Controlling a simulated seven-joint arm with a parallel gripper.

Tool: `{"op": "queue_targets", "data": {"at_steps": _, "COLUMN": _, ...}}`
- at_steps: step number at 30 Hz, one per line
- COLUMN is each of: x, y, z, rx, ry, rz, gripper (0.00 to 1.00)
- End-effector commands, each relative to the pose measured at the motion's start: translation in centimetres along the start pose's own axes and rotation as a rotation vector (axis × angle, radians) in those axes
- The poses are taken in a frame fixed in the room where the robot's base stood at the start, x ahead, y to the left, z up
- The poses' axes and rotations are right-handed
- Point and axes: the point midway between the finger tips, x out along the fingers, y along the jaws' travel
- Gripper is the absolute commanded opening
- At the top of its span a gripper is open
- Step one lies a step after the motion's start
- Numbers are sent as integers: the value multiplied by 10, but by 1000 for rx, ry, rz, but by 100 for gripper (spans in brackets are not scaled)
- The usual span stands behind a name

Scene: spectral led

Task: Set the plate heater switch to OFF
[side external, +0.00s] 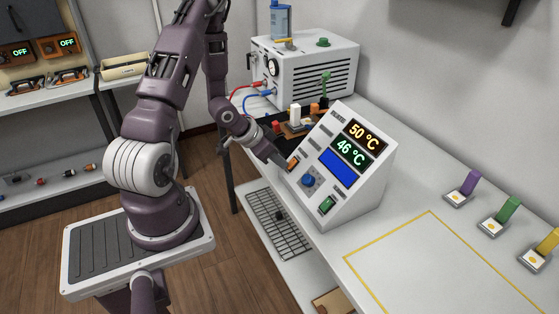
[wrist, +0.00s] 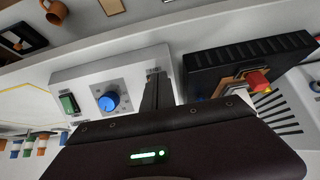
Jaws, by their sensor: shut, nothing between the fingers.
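A white control box (side external: 353,195) with a sloped front stands on the bench. Its front has two readouts, 50 °C (side external: 362,134) and 46 °C (side external: 350,152), a blue screen, a blue knob (side external: 308,181) and a green rocker switch (side external: 327,205). An orange patch (side external: 293,163) shows at the panel's left edge, beside my gripper (side external: 285,163). My gripper is shut and empty, its tip close to that patch; I cannot tell if they touch. In the wrist view my fingers (wrist: 157,85) cover the panel's right part; the knob (wrist: 109,100) and green switch (wrist: 68,103) show left of them.
A vented white unit (side external: 305,70) with red and blue hoses stands behind. A dark plate (wrist: 250,62) with small parts lies beside the control box. Purple, green and yellow-topped pieces (side external: 508,209) stand at the right. The yellow-outlined bench area (side external: 430,265) is clear.

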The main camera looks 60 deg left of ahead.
Motion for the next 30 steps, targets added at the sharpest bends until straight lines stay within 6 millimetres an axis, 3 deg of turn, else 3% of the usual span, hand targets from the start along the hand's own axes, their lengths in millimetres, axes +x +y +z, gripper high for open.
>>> {"op": "queue_targets", "data": {"at_steps": 10, "x": 2, "y": 0, "z": 0, "rx": -1, "ry": 0, "rz": 0, "gripper": 0}}
{"op": "queue_targets", "data": {"at_steps": 17, "x": 18, "y": 0, "z": 10, "rx": -2, "ry": -4, "rz": 1, "gripper": 0}}
{"op": "queue_targets", "data": {"at_steps": 30, "x": 13, "y": 2, "z": 3, "rx": 0, "ry": 0, "rz": 4, "gripper": 0}}
